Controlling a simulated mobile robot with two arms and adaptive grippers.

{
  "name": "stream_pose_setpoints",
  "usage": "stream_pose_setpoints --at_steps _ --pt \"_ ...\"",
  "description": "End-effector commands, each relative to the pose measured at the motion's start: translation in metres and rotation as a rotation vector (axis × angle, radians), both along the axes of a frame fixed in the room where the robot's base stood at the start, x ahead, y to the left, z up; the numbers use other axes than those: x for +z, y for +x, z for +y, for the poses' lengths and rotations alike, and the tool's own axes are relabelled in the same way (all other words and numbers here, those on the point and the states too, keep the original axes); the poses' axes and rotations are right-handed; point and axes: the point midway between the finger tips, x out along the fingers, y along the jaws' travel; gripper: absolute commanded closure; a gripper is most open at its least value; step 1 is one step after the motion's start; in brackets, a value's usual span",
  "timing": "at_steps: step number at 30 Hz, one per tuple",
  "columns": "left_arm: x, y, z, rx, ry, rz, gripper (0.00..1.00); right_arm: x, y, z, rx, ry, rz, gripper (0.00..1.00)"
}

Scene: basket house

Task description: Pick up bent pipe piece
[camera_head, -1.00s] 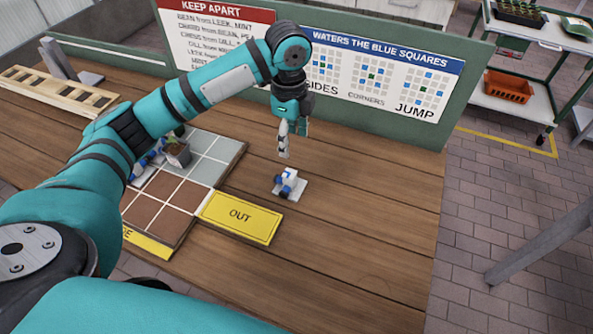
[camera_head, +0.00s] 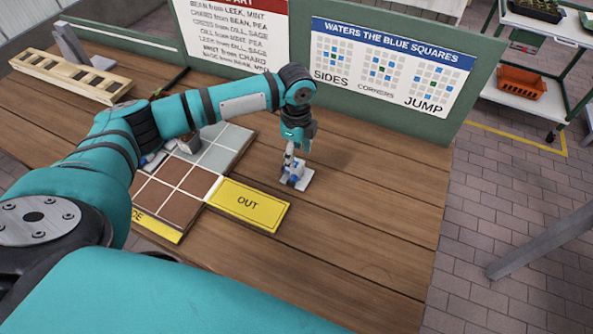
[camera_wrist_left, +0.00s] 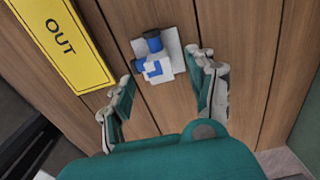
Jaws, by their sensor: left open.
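The bent pipe piece (camera_head: 294,173) is a small white and blue part on a pale square base, on the wooden table right of the yellow OUT plate. In the left wrist view the piece (camera_wrist_left: 157,66) shows a blue round end and a blue bent mark on its white body. My left gripper (camera_head: 294,160) is right above it, pointing down, and partly hides it in the head view. In the left wrist view the open fingers (camera_wrist_left: 163,95) stand to either side, with the piece ahead of and between them. I cannot tell whether they touch it. My right gripper is not in view.
The yellow OUT plate (camera_head: 249,205) lies left of the piece, beside the tiled board (camera_head: 176,207). A dark pot (camera_head: 190,144) stands on the board, partly behind my arm. A green sign panel (camera_head: 385,108) rises behind. The table's right side (camera_head: 380,210) is clear.

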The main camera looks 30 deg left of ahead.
Motion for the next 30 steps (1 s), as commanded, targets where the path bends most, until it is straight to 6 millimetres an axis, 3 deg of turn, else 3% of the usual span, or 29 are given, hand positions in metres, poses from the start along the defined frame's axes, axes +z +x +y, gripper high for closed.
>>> stream_pose_setpoints --at_steps 9,17,30 --pt "-0.042 -0.002 -0.002 -0.001 0.001 0.002 0.42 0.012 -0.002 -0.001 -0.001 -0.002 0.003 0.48" --pt "-0.045 -0.002 -0.002 -0.001 0.001 0.001 0.42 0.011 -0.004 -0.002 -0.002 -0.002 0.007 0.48" --pt "-0.045 -0.002 -0.002 -0.001 0.002 0.001 0.99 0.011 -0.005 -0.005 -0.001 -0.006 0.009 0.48"
